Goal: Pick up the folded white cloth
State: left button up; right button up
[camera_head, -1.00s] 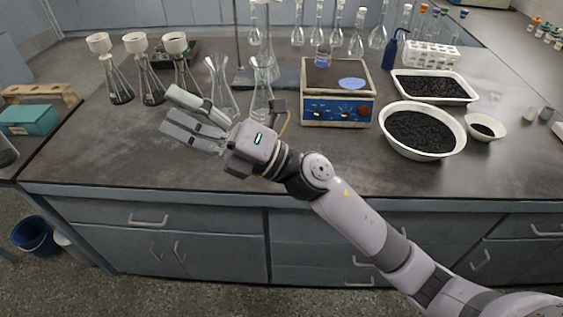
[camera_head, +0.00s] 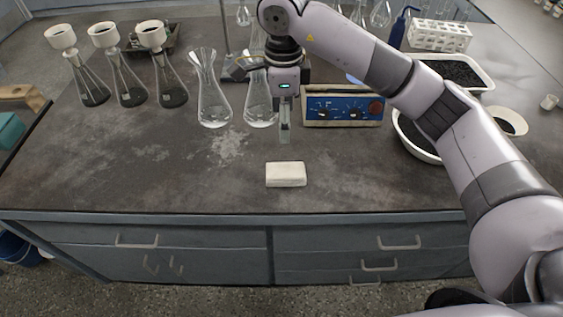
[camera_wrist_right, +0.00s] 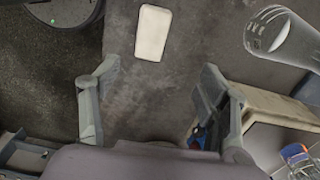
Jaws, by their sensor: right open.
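The folded white cloth (camera_head: 286,174) lies flat on the dark bench top near the front edge. My right gripper (camera_head: 285,138) points down above the bench, behind the cloth and apart from it. In the right wrist view the cloth (camera_wrist_right: 152,33) shows beyond the fingertips at the top. The two fingers of my right gripper (camera_wrist_right: 151,85) are spread wide with nothing between them. My left gripper is in neither view.
A blue-fronted hotplate (camera_head: 343,108) stands right of my right gripper. A flask (camera_head: 260,105) and another flask (camera_head: 213,105) stand to its left. A white bowl (camera_head: 415,140) sits at the right. The bench front around the cloth is clear.

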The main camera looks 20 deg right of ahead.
aim_at(286, 170)
jog(key=f, duration=0.2)
jog(key=f+p, duration=0.1)
jog(key=f, duration=0.1)
jog(key=s+f, duration=0.1)
jog(key=f, duration=0.2)
jog(key=shift+s+f, duration=0.1)
notch_tip(286, 170, down, 3)
jog(key=shift+r+p, duration=0.1)
jog(key=shift+p, duration=0.25)
jog(key=shift+f, duration=0.85)
jog(key=f, duration=0.1)
jog(key=f+p, duration=0.1)
jog(key=f, duration=0.1)
jog(key=shift+s+d+f+p, duration=0.15)
jog(key=shift+s+f+p, duration=0.15)
jog(key=shift+p, duration=0.05)
jog(key=shift+f, duration=0.45)
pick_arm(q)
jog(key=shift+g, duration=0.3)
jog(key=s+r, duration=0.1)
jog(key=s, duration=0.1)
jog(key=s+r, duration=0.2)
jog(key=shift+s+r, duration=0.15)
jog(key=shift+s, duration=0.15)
pick_arm(e)
jog(key=shift+c, duration=0.6)
